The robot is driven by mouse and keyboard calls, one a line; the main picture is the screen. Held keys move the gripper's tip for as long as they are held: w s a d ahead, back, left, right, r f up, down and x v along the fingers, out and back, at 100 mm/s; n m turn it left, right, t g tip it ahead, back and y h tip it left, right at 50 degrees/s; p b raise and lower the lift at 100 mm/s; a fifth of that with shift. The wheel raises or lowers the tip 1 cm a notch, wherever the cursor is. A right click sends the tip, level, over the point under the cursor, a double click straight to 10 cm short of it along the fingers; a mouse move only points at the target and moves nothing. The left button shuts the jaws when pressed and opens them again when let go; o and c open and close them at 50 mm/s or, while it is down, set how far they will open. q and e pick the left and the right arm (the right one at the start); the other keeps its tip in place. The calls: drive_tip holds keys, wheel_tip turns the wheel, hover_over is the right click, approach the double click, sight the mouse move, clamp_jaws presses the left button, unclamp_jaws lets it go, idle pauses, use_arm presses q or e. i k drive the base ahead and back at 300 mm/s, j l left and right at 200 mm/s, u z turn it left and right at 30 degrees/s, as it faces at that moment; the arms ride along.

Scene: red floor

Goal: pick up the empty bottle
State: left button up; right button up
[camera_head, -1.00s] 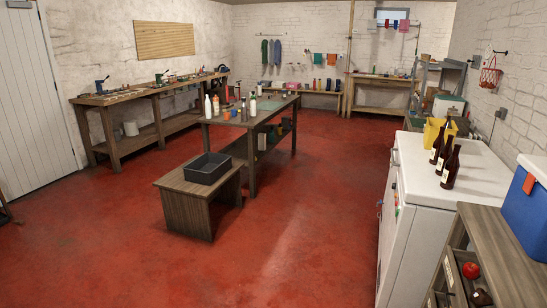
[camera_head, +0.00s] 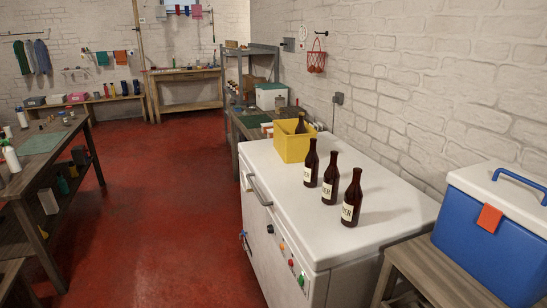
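Three dark brown bottles with cream labels stand upright in a slanting row on a white chest-like appliance (camera_head: 268,165). They are the far bottle (camera_head: 310,165), the middle bottle (camera_head: 330,182) and the near bottle (camera_head: 351,202). A yellow bin (camera_head: 290,147) stands behind them on the same top, and the dark neck of another bottle (camera_head: 301,124) shows above its rim. The rest of that bottle is hidden by the bin. I cannot tell which bottle is empty. Neither of my grippers is in view.
A white brick wall runs behind. A workbench (camera_head: 40,165) stands at left. Red floor (camera_head: 170,215) is clear between it and the appliance.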

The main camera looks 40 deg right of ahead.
sight(311, 165)
drive_tip(key=i+j+z, duration=0.2)
drive_tip(key=i, duration=0.15)
drive_tip(key=i+z, duration=0.2)
drive_tip(key=i, duration=0.2)
drive_tip(key=i+j+z, duration=0.2)
drive_tip(key=i, duration=0.15)
